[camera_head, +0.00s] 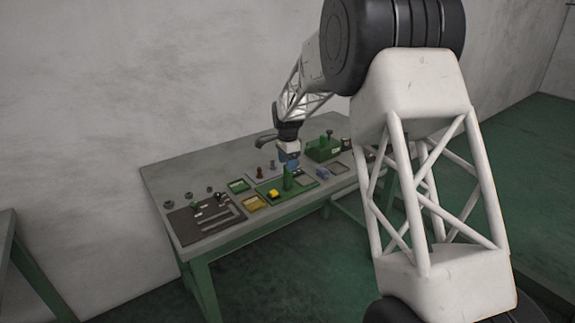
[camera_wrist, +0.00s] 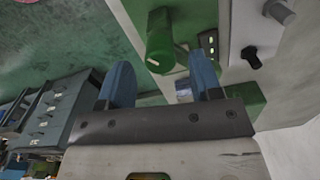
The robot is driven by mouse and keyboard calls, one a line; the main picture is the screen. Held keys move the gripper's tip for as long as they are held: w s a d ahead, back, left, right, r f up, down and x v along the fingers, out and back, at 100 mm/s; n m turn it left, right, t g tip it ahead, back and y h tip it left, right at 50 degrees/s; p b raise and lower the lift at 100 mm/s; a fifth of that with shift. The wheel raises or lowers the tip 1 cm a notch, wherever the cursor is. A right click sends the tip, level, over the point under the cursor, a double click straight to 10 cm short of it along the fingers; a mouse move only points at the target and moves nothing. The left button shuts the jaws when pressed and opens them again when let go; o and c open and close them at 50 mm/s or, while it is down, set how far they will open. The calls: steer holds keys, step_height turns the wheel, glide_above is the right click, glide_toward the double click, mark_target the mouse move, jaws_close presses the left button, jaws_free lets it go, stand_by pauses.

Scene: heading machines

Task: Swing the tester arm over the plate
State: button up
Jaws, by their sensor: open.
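A green tester-like fixture (camera_head: 300,189) lies near the front middle of the bench, with an upright green post (camera_head: 287,179) and a yellow block on it. In the wrist view a green cylinder (camera_wrist: 160,52) stands out from a green base (camera_wrist: 192,14); it appears between and beyond the fingertips. I cannot clearly make out the swing arm or its plate. My gripper (camera_head: 289,163) is above the fixture, close to the post. In the wrist view my gripper (camera_wrist: 161,80) shows two blue fingers wide apart with nothing held between them.
The grey bench (camera_head: 165,180) carries a dark tray (camera_head: 206,220) with small parts at left, a yellow tray (camera_head: 255,203), a small green tray (camera_head: 238,186) and a green box unit (camera_head: 322,150) behind right. A blue item (camera_head: 323,173) lies right of the fixture.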

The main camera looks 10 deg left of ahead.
steer(key=shift+f, duration=0.65)
jaws_close()
